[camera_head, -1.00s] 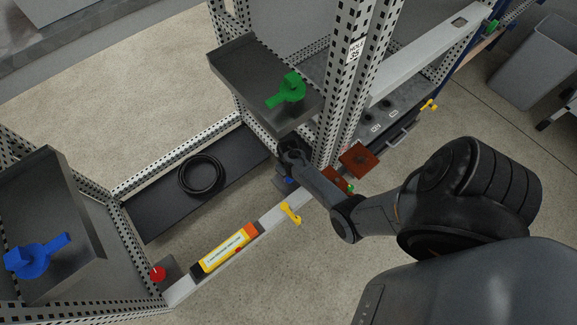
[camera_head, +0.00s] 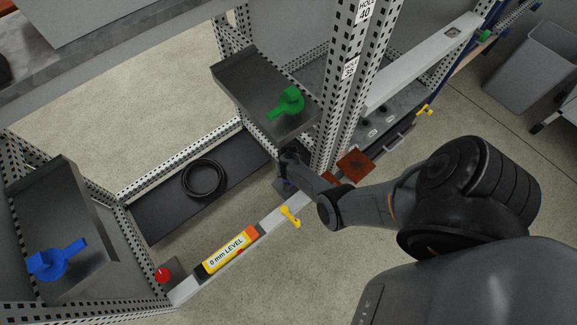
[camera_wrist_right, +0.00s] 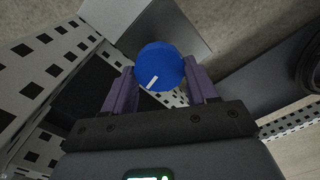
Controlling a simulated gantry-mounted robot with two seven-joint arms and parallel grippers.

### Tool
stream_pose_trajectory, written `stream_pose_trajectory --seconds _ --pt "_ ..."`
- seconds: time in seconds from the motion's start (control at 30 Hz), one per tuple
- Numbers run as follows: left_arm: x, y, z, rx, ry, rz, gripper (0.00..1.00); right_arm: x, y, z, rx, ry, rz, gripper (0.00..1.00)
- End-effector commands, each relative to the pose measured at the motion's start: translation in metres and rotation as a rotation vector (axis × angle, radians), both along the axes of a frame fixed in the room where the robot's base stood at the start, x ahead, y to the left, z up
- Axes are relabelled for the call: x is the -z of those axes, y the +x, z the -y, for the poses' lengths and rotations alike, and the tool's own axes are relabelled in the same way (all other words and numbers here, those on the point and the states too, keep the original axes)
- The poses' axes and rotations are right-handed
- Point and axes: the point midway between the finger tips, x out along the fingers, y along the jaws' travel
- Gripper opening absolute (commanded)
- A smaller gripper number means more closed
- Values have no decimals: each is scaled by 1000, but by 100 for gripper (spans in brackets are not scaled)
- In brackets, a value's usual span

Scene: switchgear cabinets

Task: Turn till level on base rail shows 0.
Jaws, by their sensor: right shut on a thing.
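The level (camera_head: 230,251) lies along the pale base rail (camera_head: 270,222), and its yellow label reads "0 mm LEVEL". In the right wrist view a round blue knob (camera_wrist_right: 160,65) with a white pointer mark sits between the purple fingers of my right gripper (camera_wrist_right: 163,86), which is shut on it. In the head view my right gripper (camera_head: 288,168) is down by the foot of the perforated post at the far end of the rail; there the knob is mostly hidden. My left gripper is in neither view.
A red knob (camera_head: 163,275) is at the rail's near end, and a yellow handle (camera_head: 290,216) is beside the rail. A green handle (camera_head: 287,103) and a blue handle (camera_head: 58,259) are on grey trays. A black cable coil (camera_head: 203,178) lies on a dark panel.

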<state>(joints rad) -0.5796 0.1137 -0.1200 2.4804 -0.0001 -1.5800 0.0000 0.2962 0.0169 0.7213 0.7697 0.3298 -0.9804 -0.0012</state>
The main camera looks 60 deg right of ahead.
Motion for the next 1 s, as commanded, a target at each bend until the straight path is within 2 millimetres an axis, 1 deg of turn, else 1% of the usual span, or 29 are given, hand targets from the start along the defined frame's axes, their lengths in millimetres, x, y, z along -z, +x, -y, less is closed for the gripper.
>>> stream_pose_trajectory --seconds 0.2,0.57,0.6,0.73,0.77,1.0 --pt "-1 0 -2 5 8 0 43 1 -1 0 37 0 -1 27" --pt "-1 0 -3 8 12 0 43 1 -1 0 41 -1 -1 27" --pt "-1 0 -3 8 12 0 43 1 -1 0 41 -1 -1 60" --pt "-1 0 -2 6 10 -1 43 1 -1 0 40 -1 -1 80" --pt "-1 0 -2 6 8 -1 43 1 0 0 40 -1 -1 83" --pt "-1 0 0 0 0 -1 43 0 0 0 40 0 0 83"
